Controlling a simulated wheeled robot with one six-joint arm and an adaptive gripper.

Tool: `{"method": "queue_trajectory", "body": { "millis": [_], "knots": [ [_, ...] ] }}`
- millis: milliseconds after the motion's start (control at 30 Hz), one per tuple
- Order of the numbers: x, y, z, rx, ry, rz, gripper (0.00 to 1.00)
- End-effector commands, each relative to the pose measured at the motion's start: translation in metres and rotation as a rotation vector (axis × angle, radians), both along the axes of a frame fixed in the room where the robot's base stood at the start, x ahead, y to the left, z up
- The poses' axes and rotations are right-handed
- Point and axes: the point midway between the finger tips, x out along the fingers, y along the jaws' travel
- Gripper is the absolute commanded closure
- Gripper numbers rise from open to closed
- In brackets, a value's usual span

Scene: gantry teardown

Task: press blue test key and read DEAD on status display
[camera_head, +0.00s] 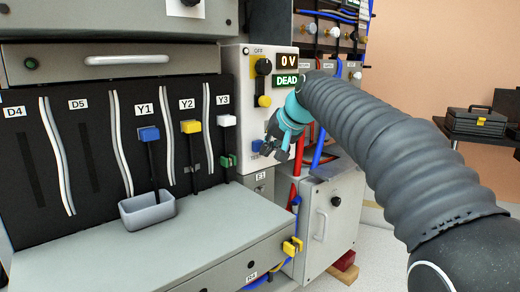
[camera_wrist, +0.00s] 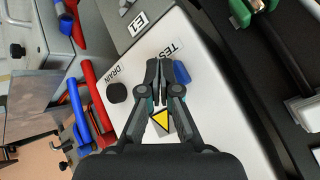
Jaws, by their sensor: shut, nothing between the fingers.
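The blue test key (camera_head: 257,146) is on the light panel, mostly crowded by my gripper (camera_head: 277,150) in the head view. In the wrist view the blue key (camera_wrist: 181,73) lies just right of the shut fingertips of my gripper (camera_wrist: 158,66), by the TEST label (camera_wrist: 172,48). The fingers are shut with nothing between them. I cannot tell whether they touch the key.
A black DRAIN button (camera_wrist: 116,92) is near my fingers. Red and blue cables (camera_head: 299,165) run below. A grey tray (camera_head: 147,210) stands on the bench.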

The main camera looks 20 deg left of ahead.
Motion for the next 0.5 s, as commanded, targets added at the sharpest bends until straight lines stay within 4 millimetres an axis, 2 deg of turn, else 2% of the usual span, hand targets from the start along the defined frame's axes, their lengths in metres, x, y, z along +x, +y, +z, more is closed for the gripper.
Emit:
{"method": "queue_trajectory", "body": {
  "millis": [200, 500],
  "knots": [
    [-0.0054, -0.0095, -0.0009, 0.0, 0.0, 0.0, 1.0],
    [-0.0059, -0.0106, -0.0002, 0.0, 0.0, 0.0, 1.0]
  ]
}}
